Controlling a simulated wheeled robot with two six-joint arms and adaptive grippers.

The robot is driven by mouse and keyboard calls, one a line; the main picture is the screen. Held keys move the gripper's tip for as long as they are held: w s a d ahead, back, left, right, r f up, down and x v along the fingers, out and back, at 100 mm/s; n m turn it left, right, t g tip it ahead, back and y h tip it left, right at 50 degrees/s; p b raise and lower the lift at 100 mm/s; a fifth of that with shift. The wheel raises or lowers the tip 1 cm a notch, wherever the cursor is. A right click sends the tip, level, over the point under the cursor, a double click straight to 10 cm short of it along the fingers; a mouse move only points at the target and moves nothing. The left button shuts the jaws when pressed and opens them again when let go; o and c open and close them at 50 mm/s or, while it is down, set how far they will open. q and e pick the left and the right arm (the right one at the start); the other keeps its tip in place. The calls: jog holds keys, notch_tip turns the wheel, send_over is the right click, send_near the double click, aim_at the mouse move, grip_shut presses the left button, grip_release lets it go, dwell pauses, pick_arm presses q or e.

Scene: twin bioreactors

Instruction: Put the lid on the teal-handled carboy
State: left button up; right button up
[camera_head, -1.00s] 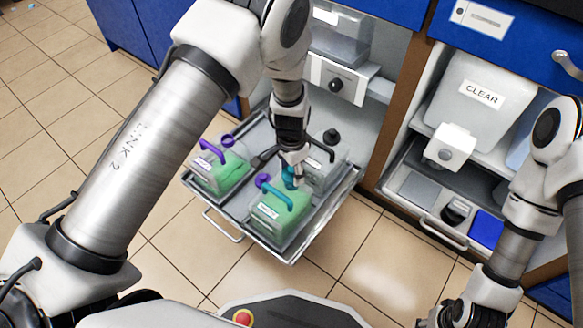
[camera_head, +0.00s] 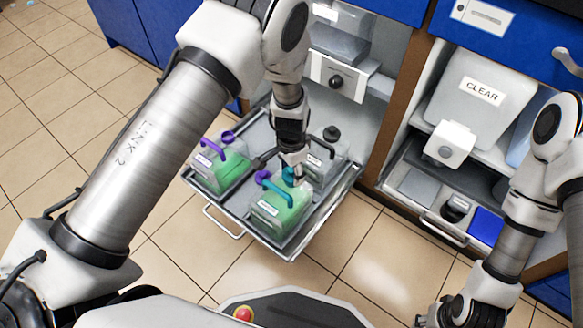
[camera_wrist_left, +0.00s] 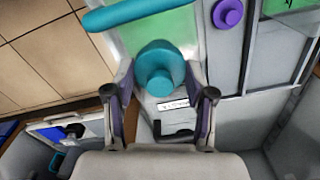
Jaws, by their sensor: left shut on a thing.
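The teal-handled carboy (camera_head: 280,214), with green liquid and a white label, stands at the front of the pulled-out tray. Its teal handle (camera_wrist_left: 135,13) shows large in the left wrist view. My left gripper (camera_head: 292,168) points down over the carboy's back end and is shut on a teal lid (camera_wrist_left: 160,72), which also shows in the head view (camera_head: 289,174). The lid sits at the carboy's back edge. I cannot tell whether it rests on the neck, which is hidden. My right gripper (camera_head: 433,318) is low at the right, partly cut off, its jaws unclear.
A purple-handled carboy (camera_head: 215,166) stands left on the tray (camera_head: 298,246). A loose purple lid (camera_head: 262,176) is beside the teal handle, also in the wrist view (camera_wrist_left: 228,14). A clear carboy with a black cap (camera_head: 332,134) stands behind. The floor right of the tray is free.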

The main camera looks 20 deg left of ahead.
dwell(0.6)
pick_arm(q)
jog(key=shift+f+p, duration=0.1)
jog(key=shift+p, duration=0.35)
jog(key=shift+f, duration=0.3)
dwell(0.3)
jog(key=o, duration=0.9)
jog(key=o, duration=0.3)
